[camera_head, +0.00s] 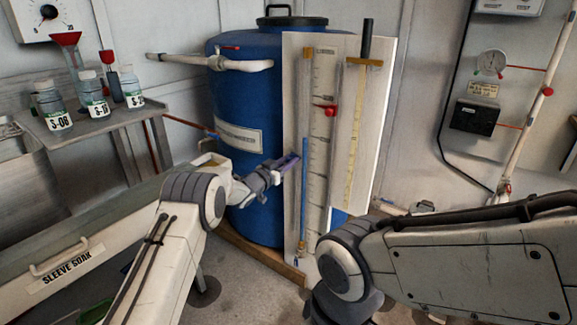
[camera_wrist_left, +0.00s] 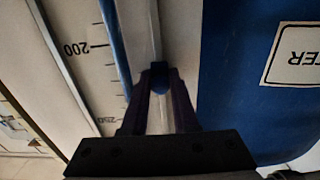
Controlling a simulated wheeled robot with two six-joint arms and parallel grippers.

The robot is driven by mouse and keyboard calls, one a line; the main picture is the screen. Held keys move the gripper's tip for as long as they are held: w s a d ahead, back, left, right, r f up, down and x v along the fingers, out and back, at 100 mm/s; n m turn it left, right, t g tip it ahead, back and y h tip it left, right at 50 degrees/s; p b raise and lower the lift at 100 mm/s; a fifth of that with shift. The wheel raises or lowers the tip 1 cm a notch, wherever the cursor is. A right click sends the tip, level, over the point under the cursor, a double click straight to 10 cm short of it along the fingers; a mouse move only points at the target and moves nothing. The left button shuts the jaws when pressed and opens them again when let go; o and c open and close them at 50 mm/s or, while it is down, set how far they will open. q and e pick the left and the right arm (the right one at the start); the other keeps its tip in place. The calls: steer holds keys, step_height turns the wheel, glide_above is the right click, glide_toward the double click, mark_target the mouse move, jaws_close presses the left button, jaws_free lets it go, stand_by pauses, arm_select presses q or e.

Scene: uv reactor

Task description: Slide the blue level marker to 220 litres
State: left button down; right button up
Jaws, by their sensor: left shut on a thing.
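A tall white gauge board (camera_head: 325,165) stands in front of the blue drum (camera_head: 235,110). A blue column (camera_head: 304,190) fills the lower part of its left-hand tube; it also shows in the wrist view (camera_wrist_left: 117,45). My left gripper (camera_head: 293,159) is at the board's left edge, beside the top of this column. In the wrist view it (camera_wrist_left: 160,80) is shut on the small blue level marker (camera_wrist_left: 160,76). The marker lies between the 200 (camera_wrist_left: 75,48) and 250 (camera_wrist_left: 107,120) figures; its exact reading is unclear. In the head view my fingers hide the marker. My right gripper is out of view.
A red pointer (camera_head: 331,110) sits on the board's middle rail. A yellowish scale with a dark-handled rod (camera_head: 367,40) is to its right. A pale pipe (camera_head: 240,64) crosses the drum's upper part. A shelf (camera_head: 105,118) with labelled bottles is at left.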

arm_select(q)
steer(key=shift+r, duration=0.65)
steer(key=shift+f, duration=0.1)
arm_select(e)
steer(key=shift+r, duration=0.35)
arm_select(q)
steer(key=c, duration=1)
jaws_free()
steer(key=shift+s+a, duration=0.4)
steer(key=shift+s, duration=0.05)
steer(key=p+v, duration=0.2)
steer(key=v, duration=0.7)
steer(key=shift+s+a, duration=0.1)
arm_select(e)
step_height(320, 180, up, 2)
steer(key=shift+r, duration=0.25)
